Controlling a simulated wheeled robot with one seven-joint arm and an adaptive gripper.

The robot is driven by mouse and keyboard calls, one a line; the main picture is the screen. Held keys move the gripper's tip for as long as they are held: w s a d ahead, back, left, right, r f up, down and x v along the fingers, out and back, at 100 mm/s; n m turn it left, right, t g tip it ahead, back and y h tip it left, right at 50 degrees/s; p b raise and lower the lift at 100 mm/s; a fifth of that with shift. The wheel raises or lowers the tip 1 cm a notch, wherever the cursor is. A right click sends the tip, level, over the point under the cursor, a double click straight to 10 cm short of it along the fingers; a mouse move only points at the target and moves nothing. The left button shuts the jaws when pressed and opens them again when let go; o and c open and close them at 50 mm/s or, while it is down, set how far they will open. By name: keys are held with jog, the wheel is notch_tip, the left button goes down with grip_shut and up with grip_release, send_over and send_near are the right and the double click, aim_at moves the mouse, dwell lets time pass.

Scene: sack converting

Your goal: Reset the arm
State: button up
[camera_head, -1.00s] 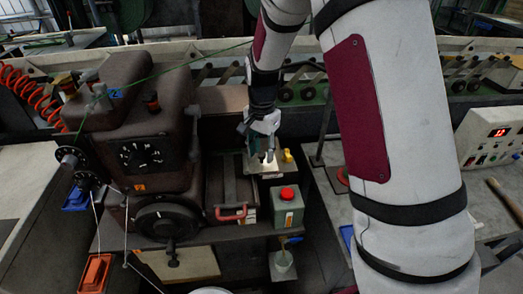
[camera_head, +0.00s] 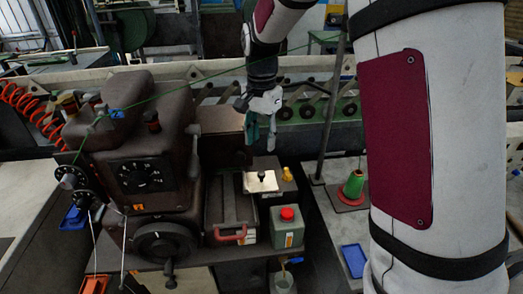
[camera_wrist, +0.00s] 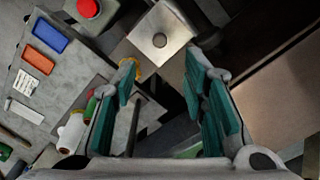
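My gripper (camera_head: 262,132) hangs from my arm in the head view, fingers down, above a small box with a pale metal top and a dark knob (camera_head: 262,183). In the wrist view my gripper (camera_wrist: 160,105) has its two teal-padded fingers spread wide with nothing between them. The metal top with its knob (camera_wrist: 160,38) shows beyond the fingertips, apart from them. My arm rises along the right side of the head view and hides part of the table there.
A brown machine (camera_head: 140,150) with dials stands left. A green box with a red cap (camera_head: 287,228) stands near the metal top. A green thread cone (camera_head: 354,186) and a blue tray (camera_head: 354,260) lie right. A thin green thread (camera_head: 225,78) crosses behind.

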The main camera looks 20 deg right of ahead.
jog(key=shift+r, duration=0.5)
jog(key=s+r+n+t, duration=0.2)
jog(key=s+r+n, duration=0.2)
jog(key=s+r, duration=0.6)
jog(key=s+n+t, duration=0.3)
jog(key=s+n, duration=0.4)
jog(key=s, duration=1)
dwell(0.9)
